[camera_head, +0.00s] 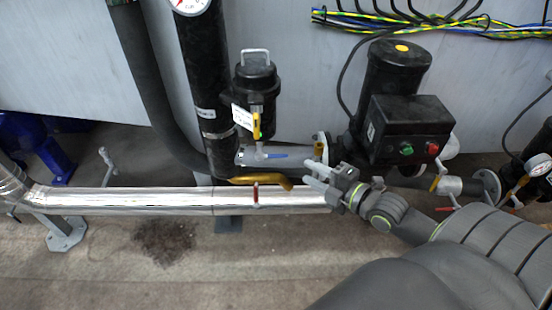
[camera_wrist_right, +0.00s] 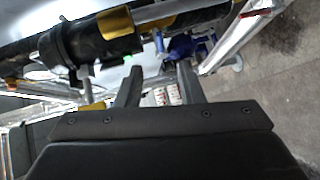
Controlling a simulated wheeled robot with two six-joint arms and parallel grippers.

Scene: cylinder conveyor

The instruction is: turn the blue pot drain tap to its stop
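The tap's blue lever (camera_head: 270,156) lies roughly level in the head view, on a grey fitting below the black pot (camera_head: 257,80). A small blue piece (camera_wrist_right: 159,43), likely this lever, shows beyond the fingertips in the right wrist view. My right gripper (camera_head: 305,174) is right of the lever and a little below it in the picture, fingers pointing left. It is open, with a gap between the fingers and nothing held; its open fingers also show in the right wrist view (camera_wrist_right: 160,67). It looks apart from the lever. My left gripper is not in view.
A yellow pipe (camera_head: 262,181) and a silver-clad pipe (camera_head: 130,200) with a red-handled valve (camera_head: 256,194) run below the lever. A yellow lever (camera_head: 256,126) hangs above it. A black pump with a control box (camera_head: 408,130) stands right. Floor in front is clear.

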